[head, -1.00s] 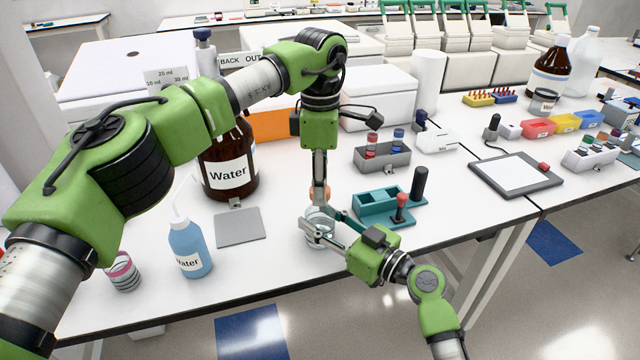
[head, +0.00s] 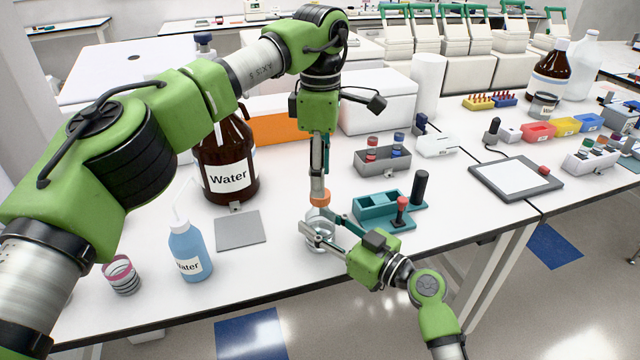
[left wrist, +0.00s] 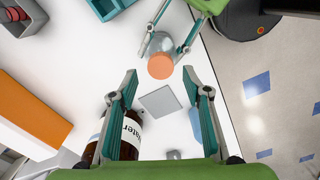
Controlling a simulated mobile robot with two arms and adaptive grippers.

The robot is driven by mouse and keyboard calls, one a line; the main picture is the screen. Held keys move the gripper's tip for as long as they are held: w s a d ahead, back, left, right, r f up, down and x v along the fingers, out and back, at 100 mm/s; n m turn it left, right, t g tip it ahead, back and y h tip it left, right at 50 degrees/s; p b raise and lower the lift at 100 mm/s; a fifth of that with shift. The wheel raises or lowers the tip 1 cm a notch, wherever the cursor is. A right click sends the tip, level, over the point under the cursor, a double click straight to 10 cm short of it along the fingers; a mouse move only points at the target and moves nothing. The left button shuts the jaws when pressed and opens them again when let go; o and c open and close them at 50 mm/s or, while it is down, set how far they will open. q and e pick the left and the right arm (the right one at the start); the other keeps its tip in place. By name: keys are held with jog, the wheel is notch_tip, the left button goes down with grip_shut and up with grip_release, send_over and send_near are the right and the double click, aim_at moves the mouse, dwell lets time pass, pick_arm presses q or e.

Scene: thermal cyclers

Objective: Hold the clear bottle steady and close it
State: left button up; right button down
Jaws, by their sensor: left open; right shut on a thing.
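The clear bottle (head: 318,214) stands upright near the table's front edge; in the left wrist view it shows as a clear body (left wrist: 159,44). An orange cap (head: 320,199) sits on its top and also shows in the left wrist view (left wrist: 160,67); how tight it is I cannot tell. My right gripper (head: 318,232) is shut around the bottle's body from the front right, hiding part of it. My left gripper (head: 318,188) points straight down just above the cap, open and empty, its two fingers apart in the left wrist view.
A teal rack (head: 378,207) with a red-knobbed tool stands right of the bottle. A grey plate (head: 240,230), blue wash bottle (head: 188,250) and brown water bottle (head: 228,165) stand to the left. A grey tube rack (head: 382,160) is behind. The table's front edge is close.

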pick_arm(q)
jog(key=shift+r, duration=0.35)
jog(key=shift+c, duration=0.3)
jog(key=n, duration=0.3)
jog(key=shift+r+n, duration=0.3)
jog(key=shift+r, duration=0.1)
jog(key=n, duration=0.1)
jog(key=r+n, duration=0.1)
jog(key=n, duration=0.1)
jog(key=shift+n, duration=0.3)
jog(key=n, duration=0.2)
jog(key=r+n, duration=0.1)
jog(key=n, duration=0.4)
jog(key=shift+r, duration=0.3)
jog(key=shift+f, duration=0.1)
jog(key=shift+f, duration=3.9)
